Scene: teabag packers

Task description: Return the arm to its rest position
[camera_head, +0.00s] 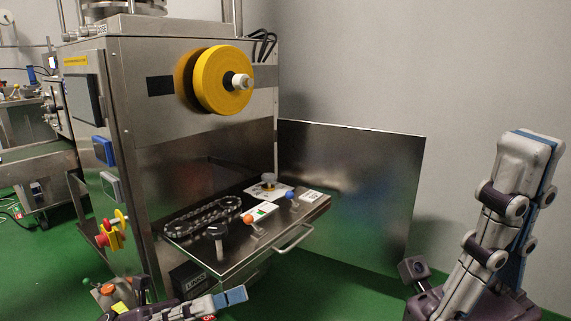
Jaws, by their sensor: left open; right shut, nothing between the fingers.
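My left gripper (228,298) is low at the bottom edge, left of centre, in front of the packing machine. A grey finger with a blue pad points right, below the machine's pull-out tray (235,250). The rest of this gripper is cut off by the frame, and nothing shows held in it. My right gripper (528,150) is at the right edge, pointing up in front of the grey wall. Its grey, blue-backed fingers are together and empty, apart from the machine.
The steel packing machine (210,150) carries a yellow roll (222,80). A chain (205,215) and several knobs sit on its tray, which has a front handle (293,238). A steel panel (350,190) stands behind. Green floor (325,295) is clear between my grippers.

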